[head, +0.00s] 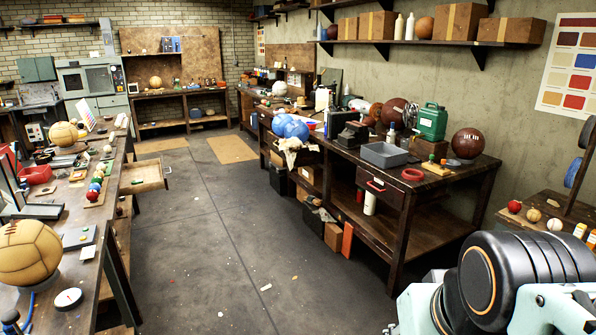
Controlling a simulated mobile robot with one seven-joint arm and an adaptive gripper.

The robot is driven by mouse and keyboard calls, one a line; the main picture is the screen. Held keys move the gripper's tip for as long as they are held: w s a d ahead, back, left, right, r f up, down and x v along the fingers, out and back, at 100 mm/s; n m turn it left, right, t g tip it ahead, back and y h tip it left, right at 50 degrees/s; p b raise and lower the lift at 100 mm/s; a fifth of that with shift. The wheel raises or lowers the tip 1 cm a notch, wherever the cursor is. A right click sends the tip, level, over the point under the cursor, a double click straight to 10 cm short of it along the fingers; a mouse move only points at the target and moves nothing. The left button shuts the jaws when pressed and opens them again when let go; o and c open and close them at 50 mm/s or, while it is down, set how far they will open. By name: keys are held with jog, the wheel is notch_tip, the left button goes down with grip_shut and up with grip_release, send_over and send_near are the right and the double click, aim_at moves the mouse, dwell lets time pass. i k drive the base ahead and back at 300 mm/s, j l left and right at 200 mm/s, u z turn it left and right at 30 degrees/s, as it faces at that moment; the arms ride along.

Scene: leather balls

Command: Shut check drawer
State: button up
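A light wooden drawer (143,178) stands pulled out from the left workbench into the aisle. Its inside shows, and a small handle is on its right-hand front. No label on it is readable. A dark drawer with a red handle (378,190) is in the right workbench and looks shut. My arm shows at the lower right as pale and black links with an orange ring. My gripper is not in view, so its distance from the drawer cannot be told.
The left workbench (112,222) holds balls, tools and a red tray.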

aim_at(151, 171)
jog(key=i+j+u, duration=0.1)
jog(key=i+u, duration=0.7)
jog(key=i, duration=1.3)
jog(key=i+l+u, duration=0.25)
jog(key=i, duration=0.25)
jog(key=i+l+u, duration=0.25)
jog(key=i, duration=0.3)
jog(key=i+l+u, duration=0.25)
jog(key=i+l, duration=0.1)
jog(key=i, duration=0.1)
